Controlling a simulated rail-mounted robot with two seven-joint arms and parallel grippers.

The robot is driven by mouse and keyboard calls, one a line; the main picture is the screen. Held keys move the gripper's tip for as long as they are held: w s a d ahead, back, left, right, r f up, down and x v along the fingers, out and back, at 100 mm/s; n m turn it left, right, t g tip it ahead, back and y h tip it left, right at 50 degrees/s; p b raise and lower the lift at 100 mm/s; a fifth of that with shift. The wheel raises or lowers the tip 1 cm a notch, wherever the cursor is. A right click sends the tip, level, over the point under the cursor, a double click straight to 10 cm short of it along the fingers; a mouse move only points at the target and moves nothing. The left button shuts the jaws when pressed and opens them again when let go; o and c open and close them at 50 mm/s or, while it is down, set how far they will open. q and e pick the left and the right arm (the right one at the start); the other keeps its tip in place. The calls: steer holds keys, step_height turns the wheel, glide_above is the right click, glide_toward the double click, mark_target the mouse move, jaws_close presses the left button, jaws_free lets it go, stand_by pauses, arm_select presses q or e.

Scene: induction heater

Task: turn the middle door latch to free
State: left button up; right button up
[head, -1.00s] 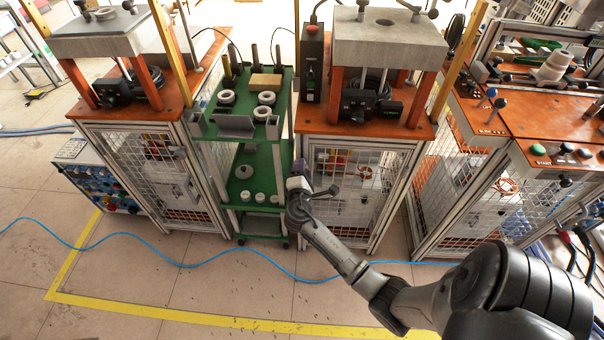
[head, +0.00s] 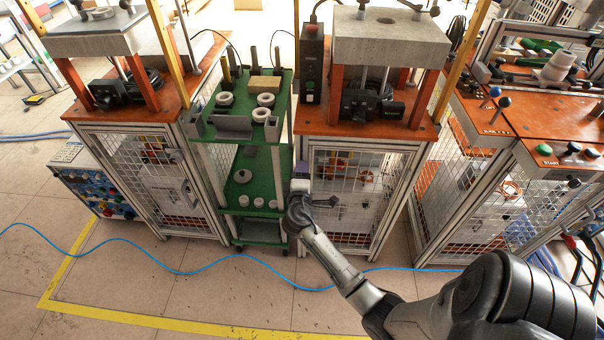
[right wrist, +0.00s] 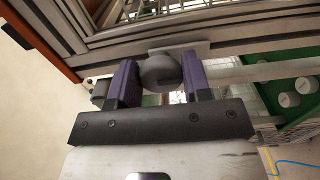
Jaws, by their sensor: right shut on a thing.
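The middle cabinet's mesh door (head: 350,205) stands below the orange table, facing me in the head view. My right gripper (head: 300,170) is at this door's left edge, beside the green cart. In the right wrist view, the purple fingers of my right gripper (right wrist: 158,85) stand either side of a round dark grey door latch knob (right wrist: 160,72) and are shut on it. The knob sits in front of a light metal plate on the frame. In the head view my gripper and wrist hide the latch. My left gripper is not in view.
The green cart (head: 240,160) with white rings and cups stands just left of my right gripper. An orange-topped cabinet (head: 150,112) is further left, and another (head: 545,125) is at the right. A blue hose (head: 180,266) crosses the open floor in front.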

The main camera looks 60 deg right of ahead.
steer(key=o, duration=0.6)
steer(key=shift+o, duration=1.4)
steer(key=shift+a, duration=0.1)
steer(key=p+v, duration=0.2)
steer(key=v, duration=1.1)
steer(key=shift+s+a+p, duration=0.2)
steer(key=shift+a+p, duration=0.1)
steer(key=shift+p, duration=0.05)
